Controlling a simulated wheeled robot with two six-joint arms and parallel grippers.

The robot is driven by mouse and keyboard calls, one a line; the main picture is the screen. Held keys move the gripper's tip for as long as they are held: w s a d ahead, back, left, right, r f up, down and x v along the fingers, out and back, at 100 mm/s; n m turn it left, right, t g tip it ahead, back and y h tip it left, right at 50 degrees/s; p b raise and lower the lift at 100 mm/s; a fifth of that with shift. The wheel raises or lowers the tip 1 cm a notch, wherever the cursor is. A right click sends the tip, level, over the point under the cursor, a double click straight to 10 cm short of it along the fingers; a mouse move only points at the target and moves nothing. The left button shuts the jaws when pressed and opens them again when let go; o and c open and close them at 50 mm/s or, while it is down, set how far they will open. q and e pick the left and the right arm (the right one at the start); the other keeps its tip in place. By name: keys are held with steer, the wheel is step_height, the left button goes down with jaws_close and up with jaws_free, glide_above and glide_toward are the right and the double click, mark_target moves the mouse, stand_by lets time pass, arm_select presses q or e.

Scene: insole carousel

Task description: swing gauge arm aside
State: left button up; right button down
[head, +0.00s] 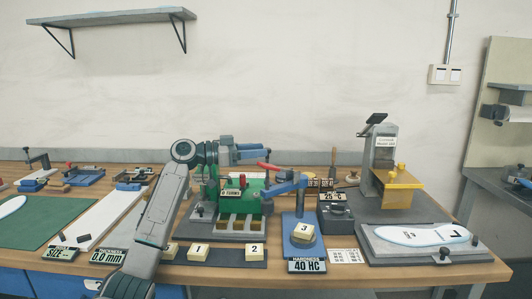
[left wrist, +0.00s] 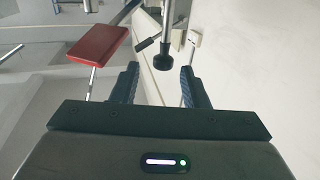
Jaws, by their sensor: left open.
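The blue gauge arm (head: 284,187) stands out from its post above the blue hardness stand (head: 290,238), with a red lever (head: 268,166) near its top. The stand bears a pale block marked 3 (head: 303,232) and a "40 HC" plate (head: 307,267). My left gripper (head: 264,153) is open and empty, just above and left of the red lever. In the left wrist view a red flat handle (left wrist: 97,46) lies left of my open jaws (left wrist: 160,78). A black-tipped rod shows just beyond the jaws. My right gripper is not seen.
A green turner (head: 240,190) stands below my left gripper, with blocks 1 (head: 199,251) and 2 (head: 256,254) in front. A grey gauge with a yellow table (head: 396,188) and an insole on a plate (head: 420,235) are at the right. A green mat (head: 30,225) lies far left.

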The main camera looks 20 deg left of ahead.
arm_select(q)
steer(key=b+v, duration=0.1)
steer(key=v, duration=0.6)
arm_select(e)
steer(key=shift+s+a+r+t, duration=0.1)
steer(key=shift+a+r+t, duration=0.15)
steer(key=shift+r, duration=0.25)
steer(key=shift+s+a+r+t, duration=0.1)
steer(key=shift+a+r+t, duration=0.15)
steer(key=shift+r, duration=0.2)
arm_select(q)
steer(key=shift+a, duration=0.1)
